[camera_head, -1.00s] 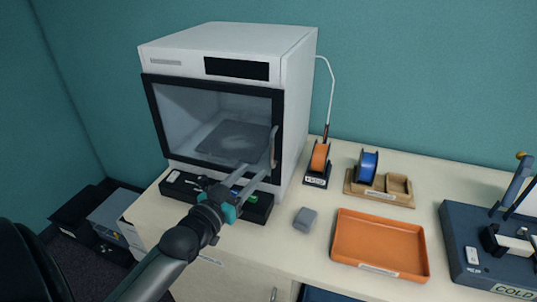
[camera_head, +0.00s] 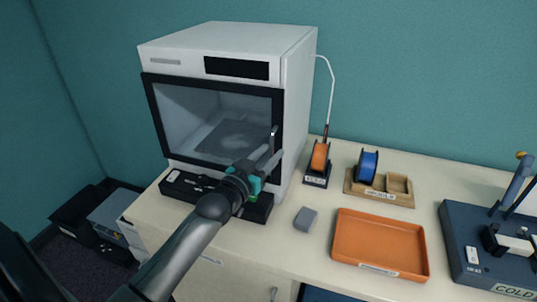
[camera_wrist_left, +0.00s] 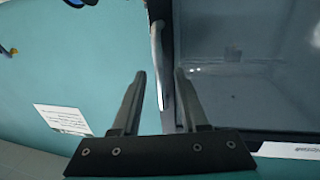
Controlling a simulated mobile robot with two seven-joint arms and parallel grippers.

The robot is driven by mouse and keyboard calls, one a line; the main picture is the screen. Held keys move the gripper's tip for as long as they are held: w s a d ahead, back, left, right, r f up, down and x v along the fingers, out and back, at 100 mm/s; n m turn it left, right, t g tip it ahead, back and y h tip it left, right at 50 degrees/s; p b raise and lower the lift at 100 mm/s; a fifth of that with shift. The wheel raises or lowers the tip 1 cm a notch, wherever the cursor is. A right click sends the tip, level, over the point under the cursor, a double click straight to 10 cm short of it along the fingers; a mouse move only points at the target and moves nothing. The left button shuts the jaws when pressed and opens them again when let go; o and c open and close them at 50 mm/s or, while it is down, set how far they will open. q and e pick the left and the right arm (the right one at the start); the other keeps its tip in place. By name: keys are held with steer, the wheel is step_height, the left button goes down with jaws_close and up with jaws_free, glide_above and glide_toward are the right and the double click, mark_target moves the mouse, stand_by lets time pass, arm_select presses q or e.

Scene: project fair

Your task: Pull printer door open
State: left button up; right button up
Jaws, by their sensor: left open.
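The printer (camera_head: 295,90) is a white box with a dark-framed glass door (camera_head: 185,115) on its front; the door looks closed. A pale vertical handle (camera_head: 274,136) sits at the door's right edge. My left gripper (camera_head: 271,156) is open in front of the handle, its fingertips overlapping the handle's lower part in the head view. In the left wrist view the handle (camera_wrist_left: 157,62) runs between the two spread fingers of the gripper (camera_wrist_left: 160,78), beside the dark door frame. Whether the fingers touch it I cannot tell. My right gripper is not in view.
A grey block (camera_head: 305,219), orange tray (camera_head: 380,243), orange spool (camera_head: 319,156) and blue spool (camera_head: 368,164) stand to the right. Bare tabletop (camera_head: 290,245) lies in front of the block.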

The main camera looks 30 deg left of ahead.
arm_select(q)
jaws_close()
stand_by(1.4)
